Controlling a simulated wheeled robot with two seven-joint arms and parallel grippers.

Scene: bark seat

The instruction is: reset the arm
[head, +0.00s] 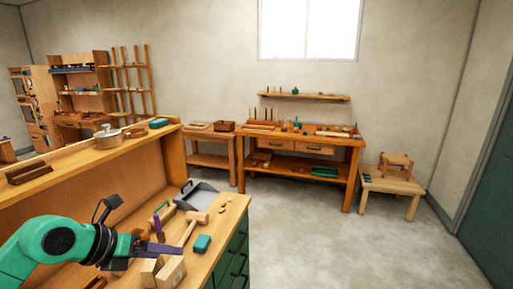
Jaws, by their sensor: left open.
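My left arm, green and black, comes in from the lower left over the near wooden workbench (236,206). Its gripper (172,249) is open, with dark purple fingers above the bench top. Wooden blocks (171,272) lie just below and beside the fingers; whether they touch cannot be told. A wooden mallet (192,224) lies just beyond the gripper. I see nothing held in the gripper. My right gripper is not in view.
A teal block (202,243) and a grey dustpan-like tray (196,195) are on the near bench. A pot (107,138) stands on its raised shelf. A second workbench (300,142) and a low table with a stool (393,182) stand farther back. The concrete floor (310,240) is clear.

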